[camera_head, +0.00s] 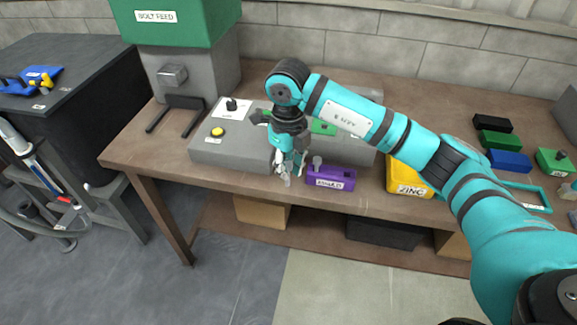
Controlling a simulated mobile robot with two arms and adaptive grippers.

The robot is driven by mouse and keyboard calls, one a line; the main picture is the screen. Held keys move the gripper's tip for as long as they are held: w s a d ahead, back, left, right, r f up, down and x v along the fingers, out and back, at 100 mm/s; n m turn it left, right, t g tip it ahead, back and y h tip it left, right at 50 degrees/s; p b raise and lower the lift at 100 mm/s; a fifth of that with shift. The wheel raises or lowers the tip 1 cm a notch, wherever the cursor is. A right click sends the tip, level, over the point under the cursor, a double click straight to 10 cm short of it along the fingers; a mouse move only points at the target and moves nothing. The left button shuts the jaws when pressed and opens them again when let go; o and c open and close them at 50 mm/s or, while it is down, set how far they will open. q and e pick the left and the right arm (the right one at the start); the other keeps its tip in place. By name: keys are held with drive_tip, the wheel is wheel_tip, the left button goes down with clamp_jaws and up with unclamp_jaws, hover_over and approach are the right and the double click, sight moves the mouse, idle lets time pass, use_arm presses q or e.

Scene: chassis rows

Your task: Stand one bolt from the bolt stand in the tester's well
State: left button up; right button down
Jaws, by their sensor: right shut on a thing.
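My right gripper (286,170) reaches down from above at the front edge of the workbench, just left of the purple stand. It is shut on a small grey piece, seemingly a bolt (287,181), whose lower end shows below the fingers. A grey machine (228,156) with a yellow button, likely the tester, lies behind and left of the gripper. My arm hides part of it, and I cannot make out its well. My left gripper is out of view.
A yellow bin (408,191) marked ZINC stands right of the purple stand, near my forearm. The green and grey bolt feed (180,60) stands at the back left. Black, green and blue blocks (508,160) lie at the right. The bench's front left is clear.

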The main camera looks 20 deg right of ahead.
sight(289, 164)
wheel_tip(289, 164, up, 14)
drive_tip(key=p, duration=0.8)
drive_tip(key=shift+r, duration=0.2)
